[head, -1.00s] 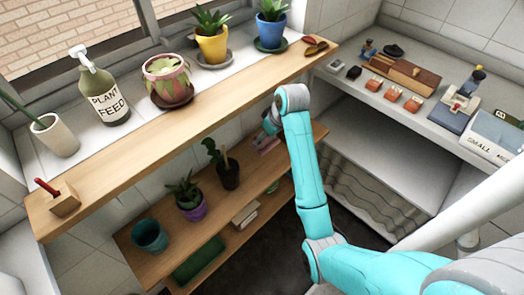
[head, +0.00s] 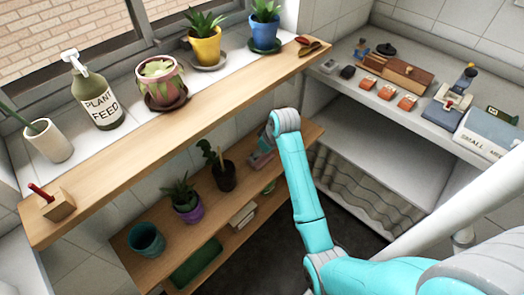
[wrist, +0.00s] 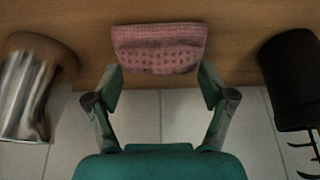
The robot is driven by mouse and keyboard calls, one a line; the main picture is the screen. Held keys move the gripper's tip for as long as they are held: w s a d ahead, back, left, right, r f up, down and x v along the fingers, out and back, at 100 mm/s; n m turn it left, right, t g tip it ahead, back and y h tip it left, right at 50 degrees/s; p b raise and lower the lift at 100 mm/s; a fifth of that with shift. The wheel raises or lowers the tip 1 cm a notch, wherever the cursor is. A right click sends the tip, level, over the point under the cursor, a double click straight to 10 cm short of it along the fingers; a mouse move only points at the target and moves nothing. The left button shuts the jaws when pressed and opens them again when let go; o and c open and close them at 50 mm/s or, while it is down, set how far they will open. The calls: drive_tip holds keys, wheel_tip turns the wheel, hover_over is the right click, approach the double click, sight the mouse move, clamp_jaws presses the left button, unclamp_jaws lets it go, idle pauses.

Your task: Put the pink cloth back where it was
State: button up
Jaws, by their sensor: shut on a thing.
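The pink cloth (wrist: 160,48) is a textured, folded-looking piece held across the fingertips of my gripper (wrist: 160,74) in the wrist view. The fingers are on its left and right ends. In the head view the cloth (head: 261,159) is a small pink patch at the right part of the lower wooden shelf (head: 284,152). My gripper there is mostly hidden behind my arm's wrist. I cannot tell whether the cloth touches the shelf.
On the lower shelf stand a dark pot (head: 224,178), a purple pot (head: 190,212) and a teal pot (head: 146,241). The upper wooden ledge (head: 190,125) overhangs to the left. In the wrist view a shiny metal container (wrist: 28,95) and a dark object (wrist: 292,80) flank the cloth.

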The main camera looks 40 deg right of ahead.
drive_tip(key=o, duration=1.1)
drive_tip(key=shift+r, duration=0.1)
drive_tip(key=v, duration=1.1)
drive_tip(key=shift+s+r, duration=0.15)
drive_tip(key=shift+r, duration=0.25)
